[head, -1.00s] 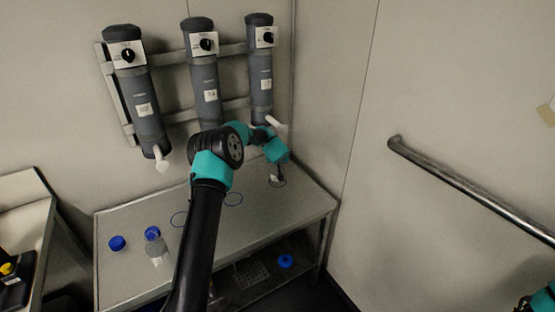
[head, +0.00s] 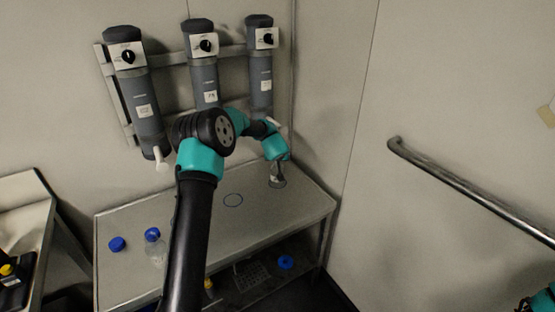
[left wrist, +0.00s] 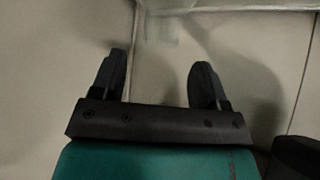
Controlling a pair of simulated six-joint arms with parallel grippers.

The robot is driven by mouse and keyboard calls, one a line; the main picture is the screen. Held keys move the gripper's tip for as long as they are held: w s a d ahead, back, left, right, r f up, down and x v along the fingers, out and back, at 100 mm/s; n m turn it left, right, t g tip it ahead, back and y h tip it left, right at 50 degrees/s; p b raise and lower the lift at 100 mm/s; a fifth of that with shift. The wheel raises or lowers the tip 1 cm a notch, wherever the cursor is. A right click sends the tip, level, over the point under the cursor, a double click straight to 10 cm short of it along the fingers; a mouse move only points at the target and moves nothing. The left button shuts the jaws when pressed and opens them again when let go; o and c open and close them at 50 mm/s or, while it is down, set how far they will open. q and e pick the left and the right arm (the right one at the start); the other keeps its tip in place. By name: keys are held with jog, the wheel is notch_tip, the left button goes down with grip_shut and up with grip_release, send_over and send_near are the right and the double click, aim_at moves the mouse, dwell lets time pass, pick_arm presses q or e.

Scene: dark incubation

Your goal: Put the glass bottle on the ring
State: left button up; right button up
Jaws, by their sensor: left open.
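A clear glass bottle (head: 278,183) stands at the right back of the bench, under the rightmost grey cylinder. A ring seems to lie at its base, but it is too small to tell how they meet. My left gripper (head: 277,165) is just above this bottle. In the left wrist view the gripper (left wrist: 160,75) is open, with nothing between its fingers; a faint clear shape (left wrist: 160,30) shows beyond them. A clear bottle with a blue cap (head: 153,246) stands at the left.
A loose blue cap (head: 117,244) lies on the bench (head: 125,275) at left. Three grey cylinders (head: 205,75) hang on the wall behind. A rack (head: 251,275) and a blue item (head: 286,262) are on the lower shelf. A metal rail (head: 470,190) runs along the right wall.

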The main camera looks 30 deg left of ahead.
pick_arm(q)
jog(key=shift+v, duration=2.65)
